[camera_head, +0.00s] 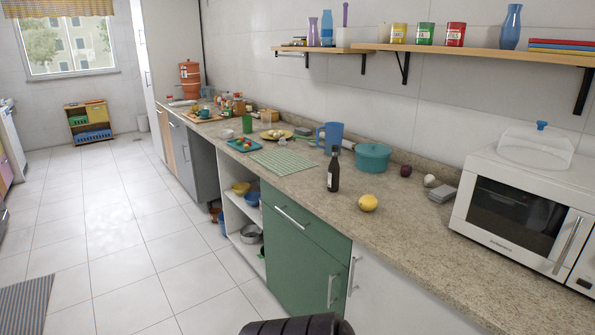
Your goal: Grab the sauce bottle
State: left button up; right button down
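A dark bottle with a pale label, which looks like the sauce bottle (333,174), stands upright on the granite counter (290,193) near its front edge. Nothing is touching it and its near side is fully visible. A yellow lemon-like fruit (368,203) lies to its right, a short gap away. Neither of my grippers shows in the head view.
A teal pot (372,158) and blue pitcher (331,137) stand behind the bottle. A green striped mat (283,160) lies to its left. A white microwave (520,215) fills the right end. Green cabinet (300,250) below; open tiled floor (130,240) at left.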

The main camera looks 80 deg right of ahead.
aim_at(333, 169)
jog(key=z, duration=3)
